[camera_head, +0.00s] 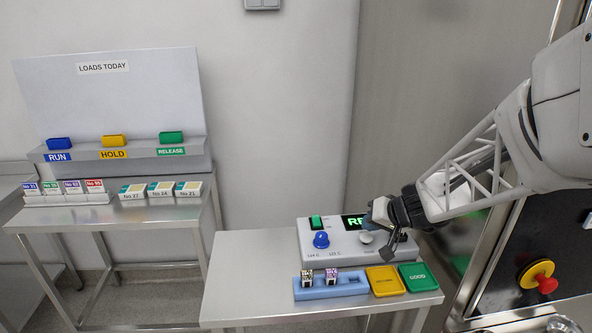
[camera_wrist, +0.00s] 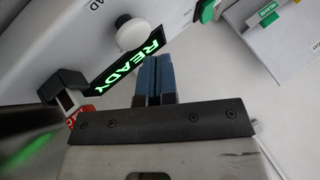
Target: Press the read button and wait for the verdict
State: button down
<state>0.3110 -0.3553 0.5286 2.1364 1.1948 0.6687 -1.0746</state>
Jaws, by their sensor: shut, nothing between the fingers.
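The grey reader box (camera_head: 343,255) stands on the near table in the head view. Its dark display (camera_wrist: 128,62) shows READY in green in the wrist view; my gripper partly covers it in the head view. A round white button (camera_head: 366,238) sits on the box, and it also shows in the wrist view (camera_wrist: 131,34), beside lettering ending in "AD". A blue knob (camera_head: 321,240) and a green switch (camera_head: 316,222) are to its left. My gripper (camera_head: 376,213) is shut and empty over the box's right side. Its blue fingertips (camera_wrist: 155,75) appear apart from the button.
A blue rack (camera_head: 345,291) holding small patterned blocks lies before the box. A yellow tray (camera_head: 385,280) and a green tray (camera_head: 418,277) are beside it. A LOADS TODAY board (camera_head: 110,100) stands behind at left. A red knob (camera_head: 546,284) is at right.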

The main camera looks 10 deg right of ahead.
aim_at(368, 236)
jog(key=shift+f, duration=0.95)
dwell(1.8)
jog(key=shift+r, duration=0.1)
dwell(0.3)
jog(key=shift+r, duration=0.85)
jog(key=shift+r, duration=0.15)
jog(key=shift+r, duration=2.4)
